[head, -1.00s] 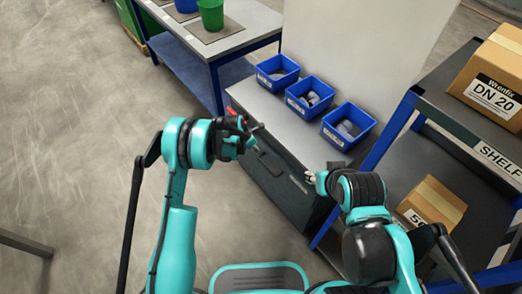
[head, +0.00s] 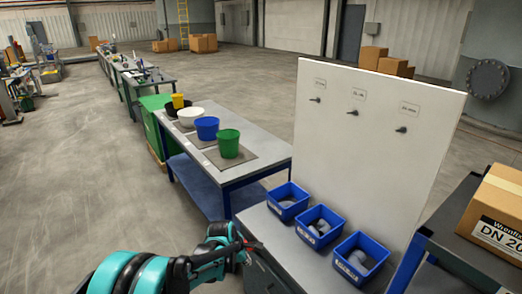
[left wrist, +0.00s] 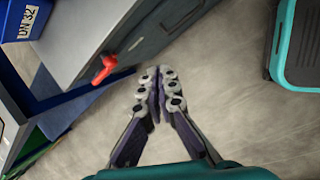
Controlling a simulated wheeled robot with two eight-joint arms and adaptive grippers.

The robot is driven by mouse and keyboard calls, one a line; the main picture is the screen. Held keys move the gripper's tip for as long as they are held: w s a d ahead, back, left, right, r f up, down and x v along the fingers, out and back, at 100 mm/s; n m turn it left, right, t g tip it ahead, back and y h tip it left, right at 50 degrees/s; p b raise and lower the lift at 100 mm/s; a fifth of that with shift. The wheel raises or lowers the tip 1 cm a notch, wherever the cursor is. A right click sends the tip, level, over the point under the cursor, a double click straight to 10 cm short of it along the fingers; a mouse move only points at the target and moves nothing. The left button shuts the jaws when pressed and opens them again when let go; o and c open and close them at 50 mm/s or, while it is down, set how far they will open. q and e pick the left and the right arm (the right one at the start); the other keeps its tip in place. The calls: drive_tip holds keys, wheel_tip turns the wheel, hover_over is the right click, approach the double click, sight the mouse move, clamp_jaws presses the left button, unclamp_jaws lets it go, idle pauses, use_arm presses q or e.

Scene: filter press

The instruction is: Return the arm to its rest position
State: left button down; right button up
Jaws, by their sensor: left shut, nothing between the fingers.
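My left arm, teal and black, comes in at the bottom of the head view. Its gripper (head: 254,246) is beside the front edge of the grey workbench (head: 262,228), low and left of the blue bins. In the left wrist view the left gripper (left wrist: 159,76) has its fingers together with nothing between them, over bare floor. A red handle (left wrist: 104,70) on the grey cabinet front is left of the fingertips, apart from them. My right gripper is out of view.
Three blue bins (head: 318,243) with grey parts stand on the bench before a white board (head: 375,150). A shelf with a cardboard box (head: 492,215) is at right. A table with green (head: 229,144) and blue buckets stands behind. Open floor lies left.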

use_arm(q)
drive_tip(key=s+a+r+m+t+y, duration=0.1)
drive_tip(key=s+a+r+m, duration=0.35)
drive_tip(key=s+r, duration=0.2)
drive_tip(key=s+a+r+m+t, duration=0.1)
drive_tip(key=s+a+r+m, duration=0.2)
drive_tip(key=s+r+m, duration=0.3)
drive_tip(key=s+a+r+m+y, duration=0.1)
drive_tip(key=s+a+m, duration=0.1)
drive_tip(key=s+m, duration=0.2)
drive_tip(key=s+a+r+m+t, duration=0.1)
drive_tip(key=s+a+m, duration=0.2)
drive_tip(key=s, duration=0.8)
drive_tip(key=shift+s+m+t+y, duration=0.2)
drive_tip(key=shift+m+t+y, duration=0.15)
drive_tip(key=shift+m, duration=0.6)
drive_tip(key=shift+r, duration=0.1)
